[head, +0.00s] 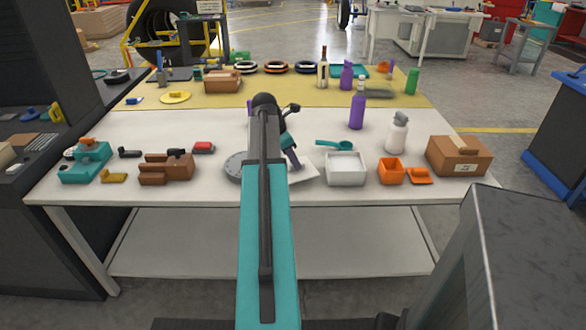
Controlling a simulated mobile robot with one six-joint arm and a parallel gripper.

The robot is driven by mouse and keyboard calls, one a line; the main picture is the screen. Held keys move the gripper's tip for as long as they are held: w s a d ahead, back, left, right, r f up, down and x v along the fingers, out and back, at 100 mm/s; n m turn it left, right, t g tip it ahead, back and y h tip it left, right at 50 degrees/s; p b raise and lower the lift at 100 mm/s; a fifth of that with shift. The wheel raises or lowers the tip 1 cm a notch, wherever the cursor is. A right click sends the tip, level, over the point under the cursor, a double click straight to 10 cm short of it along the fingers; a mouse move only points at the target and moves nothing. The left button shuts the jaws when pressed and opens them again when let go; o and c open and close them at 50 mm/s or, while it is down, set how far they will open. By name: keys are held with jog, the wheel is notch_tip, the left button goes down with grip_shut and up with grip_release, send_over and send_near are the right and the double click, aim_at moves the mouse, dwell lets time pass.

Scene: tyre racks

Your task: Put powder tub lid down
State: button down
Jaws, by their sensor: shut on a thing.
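The powder tub (346,168) appears to be the open, square white container right of my arm on the white table. A flat white piece, which looks like its lid (305,174), shows just left of the tub, partly hidden behind my arm. My gripper (295,166) is at this lid, shut on it, with its tips mostly hidden. I cannot tell whether the lid touches the table.
A teal scoop (334,143) lies behind the tub. An orange box (391,171), an orange lid (419,176) and a cardboard box (459,156) stand to the right. A grey disc (234,166) lies left of my arm. The table's front edge is clear.

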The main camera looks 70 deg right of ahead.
jog(key=shift+d, duration=0.1)
jog(key=shift+w+d, duration=0.1)
jog(key=shift+d, duration=0.1)
jog(key=shift+d+f, duration=0.15)
jog(key=shift+f, duration=1.65)
jog(key=shift+f, duration=0.1)
jog(key=c, duration=1.7)
grip_release()
jog(key=shift+o, duration=0.2)
jog(key=v, duration=1.2)
